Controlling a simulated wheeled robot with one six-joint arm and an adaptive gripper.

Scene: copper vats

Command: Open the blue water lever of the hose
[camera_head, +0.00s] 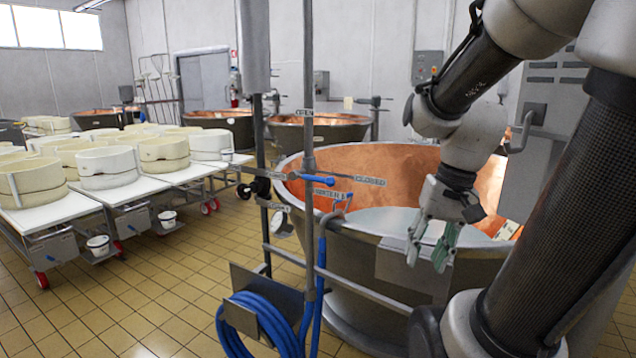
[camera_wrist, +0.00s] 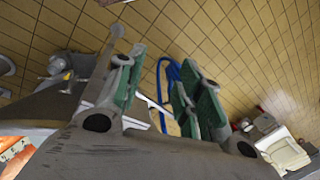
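The blue water lever (camera_head: 318,180) sits on the upright pipe stand, left of the near copper vat. It points sideways to the right. The blue hose (camera_head: 262,325) hangs coiled on a bracket low on the same stand. My gripper (camera_head: 427,258) is open and empty, with green-padded fingers pointing down in front of the vat. It is well to the right of the lever and lower, apart from it. In the wrist view, my gripper (camera_wrist: 158,72) has its fingers spread, with the hose (camera_wrist: 170,72) beyond them near the floor. I cannot make out the lever there.
The near copper vat (camera_head: 350,250) fills the space behind my gripper. Pipe rails (camera_head: 355,288) run from the stand along the vat's front. Tables with white cheese moulds (camera_head: 105,165) stand at left. Tiled floor (camera_head: 165,300) is clear between them.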

